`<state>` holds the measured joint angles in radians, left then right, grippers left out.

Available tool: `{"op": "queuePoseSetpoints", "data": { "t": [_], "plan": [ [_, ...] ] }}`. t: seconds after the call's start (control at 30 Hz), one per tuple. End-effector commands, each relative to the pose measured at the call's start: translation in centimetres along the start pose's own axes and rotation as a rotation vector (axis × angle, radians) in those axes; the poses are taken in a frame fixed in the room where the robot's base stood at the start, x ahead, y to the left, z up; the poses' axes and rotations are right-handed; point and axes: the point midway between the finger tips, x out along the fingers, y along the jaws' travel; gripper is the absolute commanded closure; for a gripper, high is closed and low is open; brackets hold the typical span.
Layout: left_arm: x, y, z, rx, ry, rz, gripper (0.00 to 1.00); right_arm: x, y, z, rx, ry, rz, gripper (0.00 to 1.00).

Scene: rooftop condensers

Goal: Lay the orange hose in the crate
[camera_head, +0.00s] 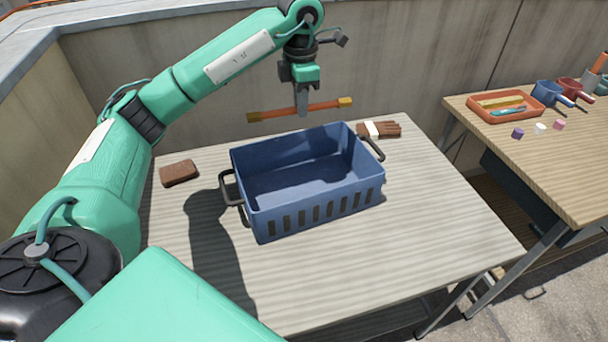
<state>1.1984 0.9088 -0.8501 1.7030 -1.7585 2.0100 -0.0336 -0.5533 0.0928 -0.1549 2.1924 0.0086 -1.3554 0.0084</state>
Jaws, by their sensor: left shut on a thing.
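My left gripper (302,103) is shut on an orange hose (275,113) near its middle. The hose is a short, straight piece with yellowish ends, held roughly level. In the picture it shows just above the back rim of the crate, apart from the crate. The crate (318,208) is blue, with slotted sides and a dark handle at each end. It stands upright on the pale table (330,270), and its visible inside is empty. My right gripper is not in view.
A brown block (179,173) lies left of the crate. A second table (570,165) at the right holds an orange tray (489,113), pots and small cubes. A wall (400,60) stands behind.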

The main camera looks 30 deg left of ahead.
Motion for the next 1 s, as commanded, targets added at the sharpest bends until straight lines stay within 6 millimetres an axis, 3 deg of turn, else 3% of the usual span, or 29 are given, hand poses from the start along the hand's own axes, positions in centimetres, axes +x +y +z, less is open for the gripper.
{"op": "queuePoseSetpoints", "data": {
  "t": [0.03, 0.3, 0.5, 0.77, 1.0],
  "plan": [
    [1.6, -0.1, 0.0, 0.003, 0.003, -0.005, 1.00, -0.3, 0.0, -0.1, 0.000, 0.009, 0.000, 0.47],
    [7.2, -0.1, 0.0, 0.004, 0.003, -0.004, 1.00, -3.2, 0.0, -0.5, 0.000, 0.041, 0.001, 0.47],
    [11.7, -0.1, 0.0, 0.004, 0.002, -0.002, 1.00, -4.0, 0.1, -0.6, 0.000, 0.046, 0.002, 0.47],
    [13.8, -0.1, 0.0, 0.004, 0.001, -0.001, 1.00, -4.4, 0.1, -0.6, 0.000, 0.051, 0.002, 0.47],
    [17.2, -0.1, 0.0, 0.003, 0.002, -0.002, 1.00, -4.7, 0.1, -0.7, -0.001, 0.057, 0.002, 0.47]
  ]
}}
